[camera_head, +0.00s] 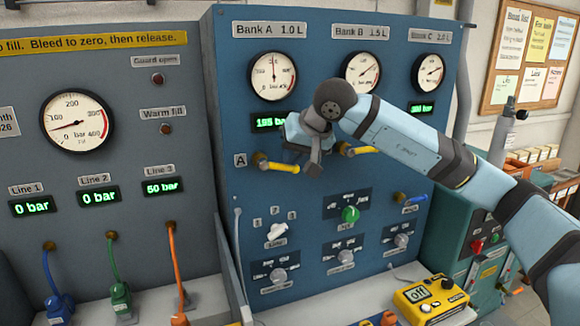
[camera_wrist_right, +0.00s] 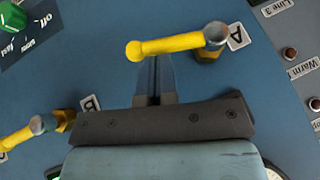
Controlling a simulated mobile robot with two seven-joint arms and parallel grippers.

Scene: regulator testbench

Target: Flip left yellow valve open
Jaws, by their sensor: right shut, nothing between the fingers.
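The left yellow valve (camera_head: 277,165), next to the label A on the blue panel, has its handle lying roughly sideways, with the free end to the right. It also shows in the right wrist view (camera_wrist_right: 175,45), where the picture is turned over. My right gripper (camera_head: 314,167) is shut and empty, just right of the handle's free end. In the wrist view its narrow fingers (camera_wrist_right: 153,73) end close to the handle's free end; I cannot tell whether they touch. My left gripper is not in view.
A second yellow valve (camera_head: 360,150), labelled B, sits right of my gripper, partly behind my arm. A blue valve (camera_head: 410,198) is further right. Gauges (camera_head: 272,76) are above, knobs and a green knob (camera_head: 350,214) below. A yellow device (camera_head: 432,298) stands on the bench.

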